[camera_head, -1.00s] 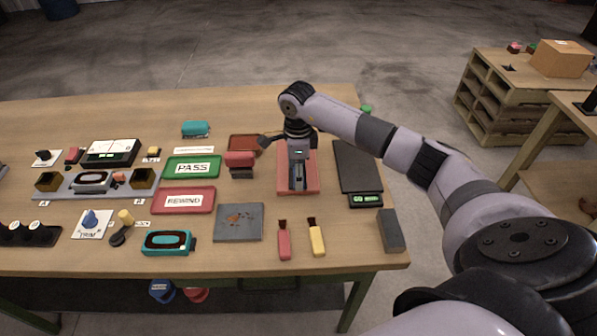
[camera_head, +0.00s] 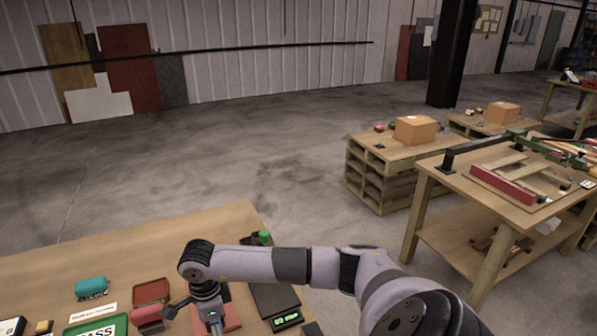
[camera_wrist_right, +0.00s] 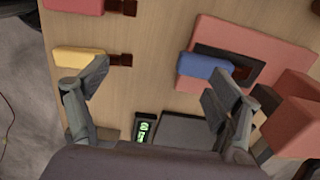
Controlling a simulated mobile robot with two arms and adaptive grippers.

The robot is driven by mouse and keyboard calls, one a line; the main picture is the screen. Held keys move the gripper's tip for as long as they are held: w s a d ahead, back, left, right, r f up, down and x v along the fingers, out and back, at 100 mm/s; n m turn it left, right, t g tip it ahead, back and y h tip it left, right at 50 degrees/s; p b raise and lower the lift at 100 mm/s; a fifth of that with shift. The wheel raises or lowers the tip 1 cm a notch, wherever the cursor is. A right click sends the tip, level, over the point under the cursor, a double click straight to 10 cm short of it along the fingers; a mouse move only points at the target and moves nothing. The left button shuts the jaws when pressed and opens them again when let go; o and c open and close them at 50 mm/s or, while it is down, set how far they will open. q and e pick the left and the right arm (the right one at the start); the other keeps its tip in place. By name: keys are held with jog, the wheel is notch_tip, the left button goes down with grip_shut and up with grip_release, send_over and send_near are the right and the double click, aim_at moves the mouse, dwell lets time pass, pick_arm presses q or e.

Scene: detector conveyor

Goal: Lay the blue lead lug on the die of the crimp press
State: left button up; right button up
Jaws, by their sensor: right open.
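The blue lead lug (camera_wrist_right: 207,66) lies on the crimp press in the right wrist view. Its reddish-brown end rests over the dark die slot (camera_wrist_right: 221,56) in the press's pink base (camera_wrist_right: 265,40). My right gripper (camera_wrist_right: 158,88) is open, its fingers spread wide. One finger is close to the blue lug; whether they touch I cannot tell. In the head view my right gripper is at the bottom over the pink press base (camera_head: 231,317), mostly hidden by its own arm. My left gripper is not in view.
A yellow lug (camera_wrist_right: 80,58) and a red lug (camera_wrist_right: 75,4) lie on the table near the other finger. A scale with a green display (camera_head: 287,320) stands beside the press. A red block (camera_wrist_right: 295,125) is close to the gripper. Pallets and another table (camera_head: 435,170) stand beyond.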

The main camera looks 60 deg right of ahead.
pick_arm(q)
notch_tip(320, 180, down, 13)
jog(key=b, duration=1.4)
pick_arm(e)
jog(key=shift+s+a+r+n, duration=0.3)
jog(key=shift+s+a+n, duration=1.5)
jog(key=shift+n, duration=2.25)
jog(key=shift+s+a+r+n, duration=0.3)
jog(key=shift+s+a+n, duration=1.4)
jog(key=shift+n, duration=2.3)
jog(key=shift+s+a+r+n, duration=0.3)
jog(key=shift+s+a+n, duration=1.5)
jog(key=shift+n, duration=2.25)
